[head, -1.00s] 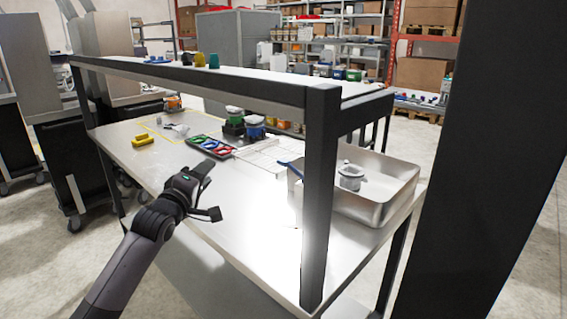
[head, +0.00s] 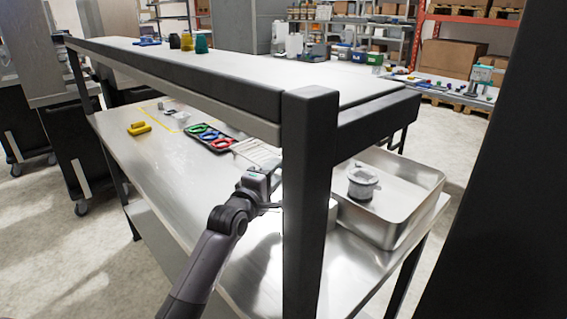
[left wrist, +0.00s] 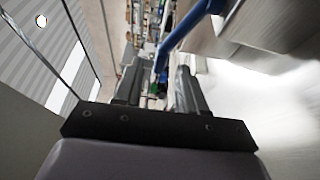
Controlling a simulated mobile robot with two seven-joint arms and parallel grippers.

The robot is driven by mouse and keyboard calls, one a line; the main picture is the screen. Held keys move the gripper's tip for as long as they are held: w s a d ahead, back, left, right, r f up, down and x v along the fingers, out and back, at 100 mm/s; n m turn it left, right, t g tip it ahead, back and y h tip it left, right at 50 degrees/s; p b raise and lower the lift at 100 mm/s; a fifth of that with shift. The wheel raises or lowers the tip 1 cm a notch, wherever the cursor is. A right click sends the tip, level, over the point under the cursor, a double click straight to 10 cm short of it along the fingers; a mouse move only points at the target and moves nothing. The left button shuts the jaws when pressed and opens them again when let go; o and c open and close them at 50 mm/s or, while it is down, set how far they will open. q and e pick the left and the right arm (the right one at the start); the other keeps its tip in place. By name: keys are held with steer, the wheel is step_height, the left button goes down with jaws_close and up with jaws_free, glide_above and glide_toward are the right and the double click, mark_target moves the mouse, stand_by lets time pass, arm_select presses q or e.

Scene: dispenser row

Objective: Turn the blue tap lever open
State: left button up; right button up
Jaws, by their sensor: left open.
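The blue tap lever (left wrist: 188,34) shows in the left wrist view as a long blue bar. It runs from the upper right down to between my left gripper's fingertips. My left gripper (left wrist: 157,62) is open, with one finger on each side of the lever's end; I cannot tell whether either touches it. In the head view, my left gripper (head: 268,178) is beside the dark front post, which hides part of it. The lever is hidden in the head view. My right gripper is not in view.
The dark post (head: 308,190) and overhead shelf (head: 190,85) stand close to my left arm. A steel basin (head: 410,220) holding a grey-white cup (head: 362,182) is right of the post. A black tray (head: 228,150) with colored rings lies on the bench.

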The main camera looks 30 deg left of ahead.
arm_select(q)
steer(key=shift+w+a, duration=0.15)
steer(key=shift+w, duration=2.45)
jaws_close()
